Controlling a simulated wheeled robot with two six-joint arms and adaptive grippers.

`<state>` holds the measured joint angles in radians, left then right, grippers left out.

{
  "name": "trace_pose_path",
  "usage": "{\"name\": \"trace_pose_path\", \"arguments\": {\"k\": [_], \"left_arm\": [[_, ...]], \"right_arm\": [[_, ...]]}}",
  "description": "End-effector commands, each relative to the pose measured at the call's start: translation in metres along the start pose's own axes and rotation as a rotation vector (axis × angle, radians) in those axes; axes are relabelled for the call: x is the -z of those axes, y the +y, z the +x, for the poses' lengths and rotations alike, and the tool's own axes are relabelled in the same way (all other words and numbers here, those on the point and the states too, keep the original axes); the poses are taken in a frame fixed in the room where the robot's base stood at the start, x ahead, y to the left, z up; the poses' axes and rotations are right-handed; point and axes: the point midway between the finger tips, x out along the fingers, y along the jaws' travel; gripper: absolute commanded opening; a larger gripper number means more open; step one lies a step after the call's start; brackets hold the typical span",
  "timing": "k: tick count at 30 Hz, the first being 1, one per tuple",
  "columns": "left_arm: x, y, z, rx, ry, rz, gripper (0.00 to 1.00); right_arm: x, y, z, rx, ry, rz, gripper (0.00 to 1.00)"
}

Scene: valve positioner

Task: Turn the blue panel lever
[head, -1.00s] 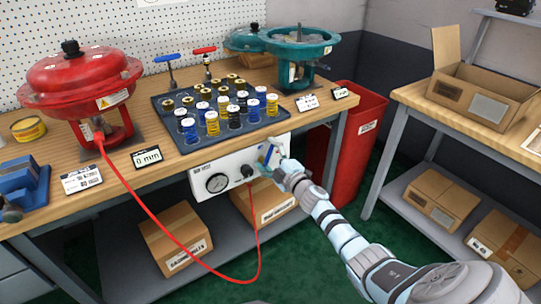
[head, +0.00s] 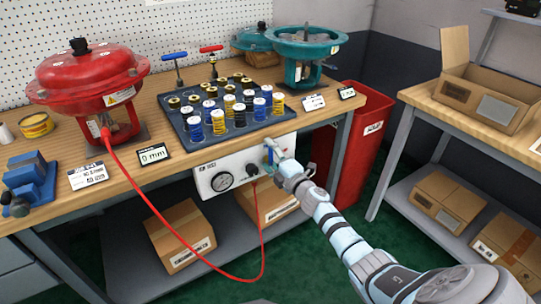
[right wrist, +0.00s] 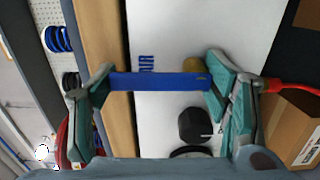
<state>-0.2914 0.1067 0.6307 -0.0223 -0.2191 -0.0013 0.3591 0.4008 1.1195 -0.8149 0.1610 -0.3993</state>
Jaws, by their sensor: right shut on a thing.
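The blue panel lever (right wrist: 158,82) is a flat bar on the front of the white panel (right wrist: 160,25). In the right wrist view it spans the gap between the two fingers of my right gripper (right wrist: 160,88), with its ends at the fingers. In the head view the lever (head: 270,156) shows only as a small blue strip near the panel's right end, partly hidden by my right gripper (head: 278,150). My right gripper is shut on the lever. My left gripper is not in view.
A gauge (head: 222,181) and a dark knob (right wrist: 196,125) sit on the panel near the lever. A red hose (head: 195,245) runs from the panel to the red actuator (head: 85,75). A tray of spools (head: 185,128) stands above, and a red bin (head: 350,150) stands right.

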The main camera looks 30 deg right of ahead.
Motion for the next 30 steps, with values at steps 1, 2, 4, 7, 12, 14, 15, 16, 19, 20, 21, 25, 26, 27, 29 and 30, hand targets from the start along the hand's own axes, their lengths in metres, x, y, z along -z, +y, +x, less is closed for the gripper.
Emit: {"name": "trace_pose_path", "arguments": {"k": [1, 2, 4, 7, 12, 14, 15, 16, 19, 20, 21, 25, 26, 27, 29, 30], "left_arm": [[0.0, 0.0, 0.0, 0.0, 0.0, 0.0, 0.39], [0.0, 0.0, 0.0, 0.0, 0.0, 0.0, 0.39], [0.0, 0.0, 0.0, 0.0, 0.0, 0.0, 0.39], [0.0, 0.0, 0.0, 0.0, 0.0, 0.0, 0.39], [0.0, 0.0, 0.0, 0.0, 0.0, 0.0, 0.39], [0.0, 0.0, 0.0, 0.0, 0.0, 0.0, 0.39], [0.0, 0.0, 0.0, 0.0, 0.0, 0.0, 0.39], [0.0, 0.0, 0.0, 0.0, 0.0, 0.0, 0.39], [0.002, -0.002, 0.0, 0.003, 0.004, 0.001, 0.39], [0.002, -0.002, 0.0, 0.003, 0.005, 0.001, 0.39], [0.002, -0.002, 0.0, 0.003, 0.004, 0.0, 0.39], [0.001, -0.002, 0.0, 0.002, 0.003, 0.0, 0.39], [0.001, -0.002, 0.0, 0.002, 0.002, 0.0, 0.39], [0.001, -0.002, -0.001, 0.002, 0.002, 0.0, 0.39], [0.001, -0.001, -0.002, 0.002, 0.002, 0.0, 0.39], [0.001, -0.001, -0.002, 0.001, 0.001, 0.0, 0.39]], "right_arm": [[0.0, -0.001, 0.0, 0.002, 0.0, -0.005, 0.2], [0.0, -0.001, 0.0, 0.002, 0.0, -0.006, 0.2], [0.0, -0.001, 0.0, 0.002, 0.0, -0.006, 0.2], [0.0, -0.001, 0.0, 0.002, 0.0, -0.005, 0.79], [0.0, -0.001, 0.0, 0.001, 0.0, -0.004, 0.91], [0.0, -0.001, 0.0, 0.001, 0.0, -0.003, 0.91], [0.0, -0.001, 0.0, 0.001, 0.0, -0.003, 0.91], [0.0, -0.001, 0.0, 0.001, 0.0, -0.003, 0.91], [0.0, 0.0, 0.0, 0.001, 0.0, -0.002, 0.91], [0.0, 0.0, 0.0, 0.001, 0.0, -0.002, 0.91], [0.0, 0.0, 0.0, 0.001, 0.0, -0.002, 0.91], [-0.001, 0.0, 0.0, 0.001, 0.0, 0.019, 0.91], [-0.002, 0.0, 0.0, 0.001, 0.0, 0.041, 0.91], [-0.004, 0.0, 0.0, 0.001, 0.0, 0.086, 0.91], [-0.007, 0.0, 0.0, 0.002, -0.001, 0.19, 0.91], [-0.01, -0.001, 0.0, 0.001, -0.002, 0.277, 0.91]]}}
